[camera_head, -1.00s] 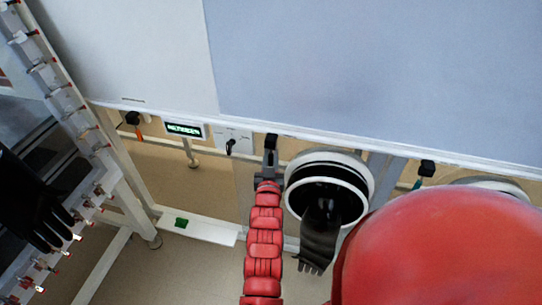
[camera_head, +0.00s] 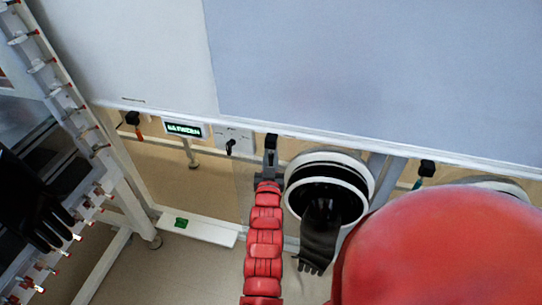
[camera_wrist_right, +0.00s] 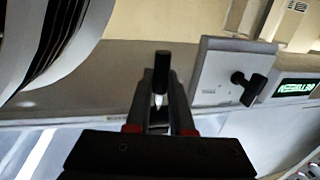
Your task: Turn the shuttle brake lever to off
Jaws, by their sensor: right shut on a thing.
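My right gripper (camera_head: 268,172) is at the end of the red arm, just under the front rail of the cabinet. It is shut on a lever with a black knob (camera_head: 271,141); the knob (camera_wrist_right: 161,70) stands beyond the fingertips in the wrist view, with a pale tip between the fingers (camera_wrist_right: 158,112). The fingers hide most of the lever. Left of it, a small black lever (camera_head: 230,146) sits on a white plate (camera_head: 241,135); it also shows in the wrist view (camera_wrist_right: 249,87), apart from my gripper. No label tells which lever is the shuttle brake. My left gripper is not visible.
A lit green display (camera_head: 184,129) is beside the plate. A round glove port (camera_head: 360,165) with a hanging black glove (camera_head: 318,240) is close right of my gripper. Orange-handled (camera_head: 139,131) and teal-handled (camera_head: 419,182) levers hang from the rail. Another black glove (camera_head: 40,215) hangs at left.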

